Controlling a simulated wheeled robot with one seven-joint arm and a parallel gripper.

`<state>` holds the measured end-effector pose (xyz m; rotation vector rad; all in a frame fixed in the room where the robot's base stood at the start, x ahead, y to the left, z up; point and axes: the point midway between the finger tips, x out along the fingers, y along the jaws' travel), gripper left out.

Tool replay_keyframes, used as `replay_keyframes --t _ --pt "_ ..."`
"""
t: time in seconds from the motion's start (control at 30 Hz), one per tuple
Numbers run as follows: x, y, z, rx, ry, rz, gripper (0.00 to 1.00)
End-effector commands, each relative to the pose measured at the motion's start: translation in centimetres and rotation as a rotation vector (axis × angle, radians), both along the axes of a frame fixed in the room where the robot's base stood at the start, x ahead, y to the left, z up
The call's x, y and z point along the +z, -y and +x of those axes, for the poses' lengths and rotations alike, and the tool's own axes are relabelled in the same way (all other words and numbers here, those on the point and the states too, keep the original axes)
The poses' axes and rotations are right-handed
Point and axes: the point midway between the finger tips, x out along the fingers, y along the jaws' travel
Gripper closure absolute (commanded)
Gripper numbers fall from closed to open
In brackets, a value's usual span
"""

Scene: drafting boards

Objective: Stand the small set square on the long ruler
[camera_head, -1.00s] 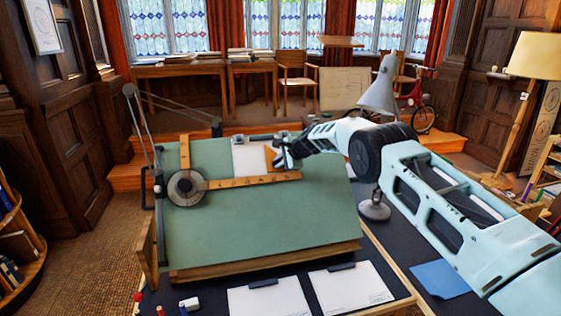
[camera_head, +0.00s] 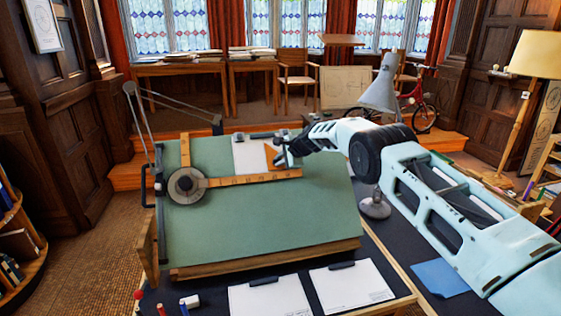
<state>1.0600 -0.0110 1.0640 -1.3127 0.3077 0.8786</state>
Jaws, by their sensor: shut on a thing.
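The small set square (camera_head: 271,155) is an orange triangle near the right part of the long ruler. The long ruler (camera_head: 240,180) is an orange strip that runs sideways across the green drafting board (camera_head: 255,225) from the round drafting head (camera_head: 186,186). My gripper (camera_head: 281,159) is shut on the set square at its right side, just above the ruler's right end. The set square's lower edge is close to the ruler; I cannot tell whether they touch. My fingers hide part of its right side.
A white sheet (camera_head: 246,154) lies on the board behind the set square. A grey desk lamp (camera_head: 379,92) stands right of the board. Two clipboards (camera_head: 270,300) (camera_head: 352,286) lie in front. The board's lower area is clear.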

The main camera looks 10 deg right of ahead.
Motion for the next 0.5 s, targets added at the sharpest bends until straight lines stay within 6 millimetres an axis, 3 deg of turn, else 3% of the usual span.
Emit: replay_keyframes --t 0.5 --pt "-0.28 0.07 -0.21 -0.002 0.0 0.001 1.0"
